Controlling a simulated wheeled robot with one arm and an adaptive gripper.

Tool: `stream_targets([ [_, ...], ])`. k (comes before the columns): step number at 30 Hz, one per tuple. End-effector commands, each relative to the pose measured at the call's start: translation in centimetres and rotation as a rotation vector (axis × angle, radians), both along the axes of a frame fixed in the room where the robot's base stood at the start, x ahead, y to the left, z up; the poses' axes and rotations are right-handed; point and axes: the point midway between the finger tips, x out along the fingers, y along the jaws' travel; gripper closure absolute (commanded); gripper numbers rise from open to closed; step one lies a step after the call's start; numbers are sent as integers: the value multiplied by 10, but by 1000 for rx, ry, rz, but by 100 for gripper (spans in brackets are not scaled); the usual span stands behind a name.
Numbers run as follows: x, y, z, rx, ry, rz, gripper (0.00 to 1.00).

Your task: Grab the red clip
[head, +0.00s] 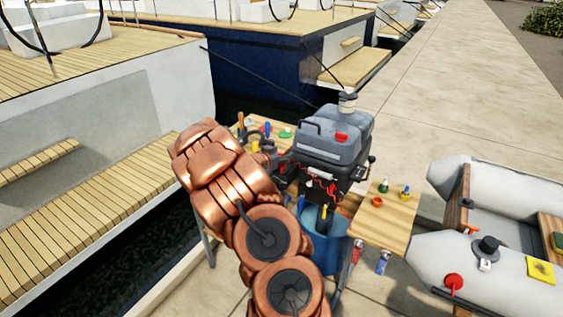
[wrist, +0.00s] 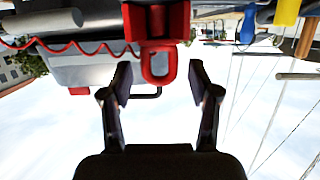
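A red clip (wrist: 158,66) shows in the wrist view as a loop hanging from a red block, with a red coiled cord running off to the left. My gripper (wrist: 160,72) is open, with one finger on each side of the loop. I see space between the loop and both fingers, and nothing is held. In the head view my copper-coloured arm reaches toward the grey outboard motor (head: 330,150). My fingers and the clip cannot be made out clearly there.
A wooden bench (head: 388,222) with small tools and bottles extends on both sides of the motor. A blue bucket (head: 328,252) is below it. An inflatable dinghy (head: 480,270) lies at right, and a moored boat (head: 110,110) is at left. The dock behind is clear.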

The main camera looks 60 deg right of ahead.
Motion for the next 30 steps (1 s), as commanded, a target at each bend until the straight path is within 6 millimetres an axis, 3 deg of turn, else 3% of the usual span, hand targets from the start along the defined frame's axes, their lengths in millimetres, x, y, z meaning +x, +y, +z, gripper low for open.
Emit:
stream_targets([
  [2, 0, 0, 0, 0, 0, 0, 50],
  [15, 0, 0, 0, 0, 0, 0, 95],
  [24, 0, 0, 2, -1, -1, 0, 95],
  [30, 1, 1, 14, -3, -3, 1, 95],
])
